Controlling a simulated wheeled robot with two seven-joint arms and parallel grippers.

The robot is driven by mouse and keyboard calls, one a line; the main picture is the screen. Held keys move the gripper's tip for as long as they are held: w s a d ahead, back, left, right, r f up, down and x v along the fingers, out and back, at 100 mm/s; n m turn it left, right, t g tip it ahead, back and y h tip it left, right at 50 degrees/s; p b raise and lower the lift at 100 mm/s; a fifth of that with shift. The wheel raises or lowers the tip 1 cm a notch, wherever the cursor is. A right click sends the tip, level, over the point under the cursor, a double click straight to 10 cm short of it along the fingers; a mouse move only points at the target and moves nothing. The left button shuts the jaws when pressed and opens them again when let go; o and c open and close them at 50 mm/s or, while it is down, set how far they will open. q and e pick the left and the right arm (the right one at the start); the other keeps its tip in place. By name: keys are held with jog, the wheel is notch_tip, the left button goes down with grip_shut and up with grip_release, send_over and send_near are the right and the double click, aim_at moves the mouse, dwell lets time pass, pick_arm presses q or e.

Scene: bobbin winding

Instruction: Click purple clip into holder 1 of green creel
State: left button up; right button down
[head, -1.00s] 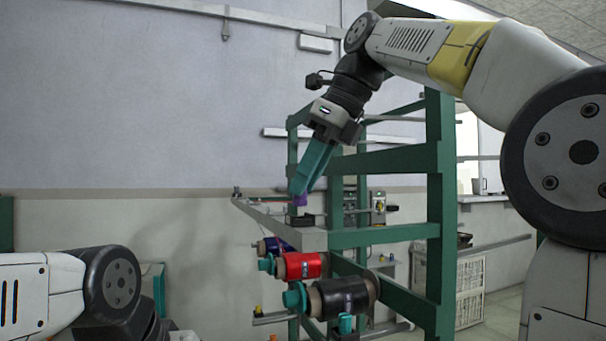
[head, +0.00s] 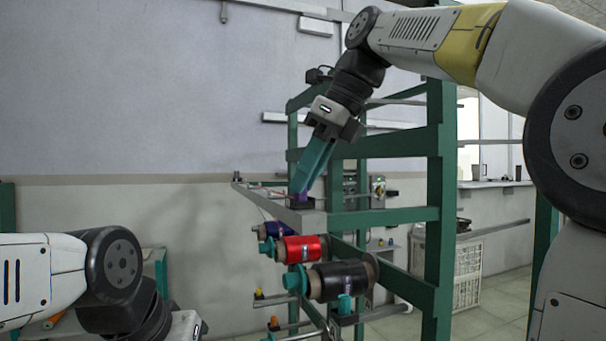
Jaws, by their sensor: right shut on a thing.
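The green creel (head: 392,162) stands right of the middle, with a grey rail (head: 280,208) reaching out to the left. My right gripper (head: 304,192) points down over the rail, its teal fingers shut on the purple clip (head: 301,197). The clip is mostly hidden by the fingers. It sits at a small black holder (head: 300,204) on the rail; I cannot tell whether it is fully seated. I see no number on the holder. My left arm is at the lower left, and its fingers are out of the picture.
Red (head: 302,248), black (head: 340,281) and dark blue (head: 276,230) bobbins hang on the creel below the rail. A white crate (head: 466,275) stands on the floor behind it. The space left of the rail is free.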

jog(key=c, duration=1.2)
grip_release()
jog(key=shift+v, duration=3.9)
